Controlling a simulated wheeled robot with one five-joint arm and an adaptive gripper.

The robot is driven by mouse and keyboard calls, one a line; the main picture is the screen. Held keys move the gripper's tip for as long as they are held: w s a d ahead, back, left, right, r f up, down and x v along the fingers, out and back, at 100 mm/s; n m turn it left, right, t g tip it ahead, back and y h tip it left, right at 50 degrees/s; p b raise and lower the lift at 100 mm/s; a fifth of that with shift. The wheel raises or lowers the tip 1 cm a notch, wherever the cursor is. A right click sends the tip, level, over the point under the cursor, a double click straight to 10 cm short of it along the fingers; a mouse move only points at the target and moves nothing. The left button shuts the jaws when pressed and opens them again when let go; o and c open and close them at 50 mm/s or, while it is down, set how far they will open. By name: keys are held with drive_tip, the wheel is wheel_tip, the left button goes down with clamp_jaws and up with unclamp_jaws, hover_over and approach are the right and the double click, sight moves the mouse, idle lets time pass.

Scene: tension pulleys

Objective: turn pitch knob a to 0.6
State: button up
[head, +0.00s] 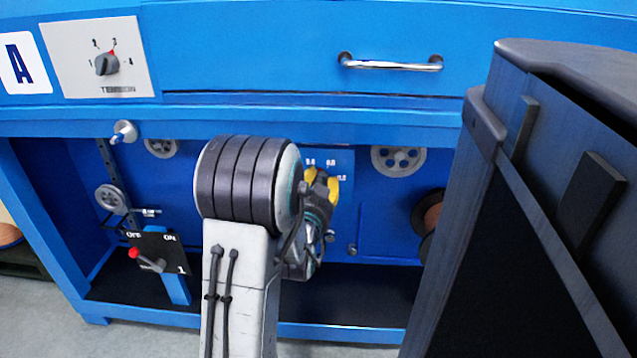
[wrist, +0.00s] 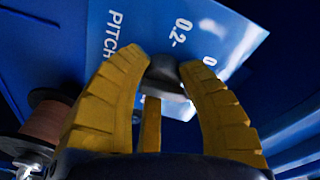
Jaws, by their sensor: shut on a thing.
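The pitch knob (wrist: 166,72) is a dark grey knob on a pale blue plate (wrist: 108,40) marked PITCH, with a 0.2 mark beside it in the wrist view. My gripper (wrist: 165,78) has yellow fingers shut on the knob, one on each side. In the head view my gripper (head: 322,186) reaches the scale plate (head: 343,165) under the blue cabinet, where several white numbers show above and beside the fingers. The knob's pointer is hidden, so I cannot read its setting. My arm covers part of the plate in the head view.
A tension dial (head: 107,64) sits by the letter A sign (head: 17,62). An on/off lever panel (head: 158,252) stands lower left. Grey pulleys (head: 398,160) and a copper spool (head: 432,219) line the recess. A large dark panel fills the right. A drawer handle (head: 392,64) is above.

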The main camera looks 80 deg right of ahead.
drive_tip(key=shift+w+m, duration=0.15)
drive_tip(key=shift+m, duration=0.35)
idle(0.4)
drive_tip(key=m, duration=0.2)
drive_tip(key=shift+m, duration=0.3)
drive_tip(key=shift+w+r+m+y, duration=0.1)
drive_tip(key=shift+m+y, duration=0.2)
drive_tip(key=shift+m, duration=0.9)
drive_tip(key=o, duration=0.9)
drive_tip(key=shift+w, duration=0.15)
drive_tip(key=o, duration=0.3)
